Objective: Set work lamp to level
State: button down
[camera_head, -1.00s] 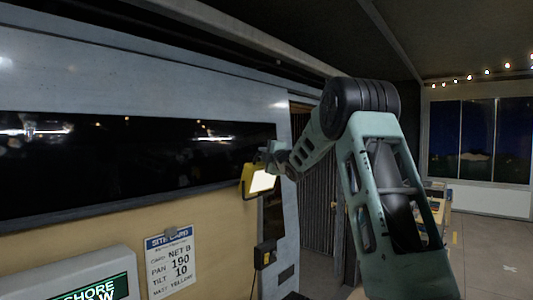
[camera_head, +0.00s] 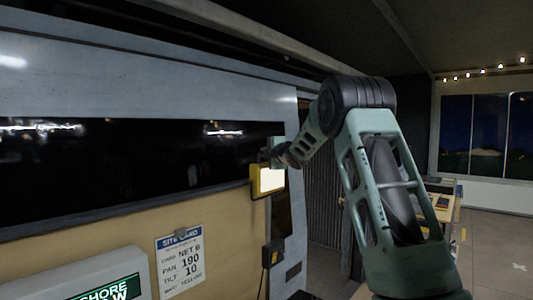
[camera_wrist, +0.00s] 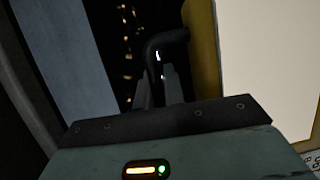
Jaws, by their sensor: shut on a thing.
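The work lamp (camera_head: 268,181) is a yellow-framed box with a bright lit face, at the right end of the van's wall in the head view. Its face looks close to upright. In the wrist view its yellow edge (camera_wrist: 203,60) and pale face (camera_wrist: 268,60) fill the right side. My gripper (camera_wrist: 160,88) is shut on a dark bent handle (camera_wrist: 165,40) beside the lamp's yellow edge. In the head view my arm hides most of the gripper and the handle.
A small black box (camera_head: 272,253) with a cable is below the lamp. A table (camera_head: 440,195) stands at the right; floor there is open.

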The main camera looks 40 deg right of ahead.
jog(key=shift+f, duration=0.35)
jog(key=c, duration=1.8)
grip_release()
jog(key=shift+o, duration=0.2)
jog(key=shift+r, duration=0.1)
jog(key=b+v, duration=0.6)
jog(key=v, duration=1.1)
jog(key=shift+s+b, duration=0.15)
jog(key=shift+b, duration=0.2)
jog(key=shift+r, duration=0.1)
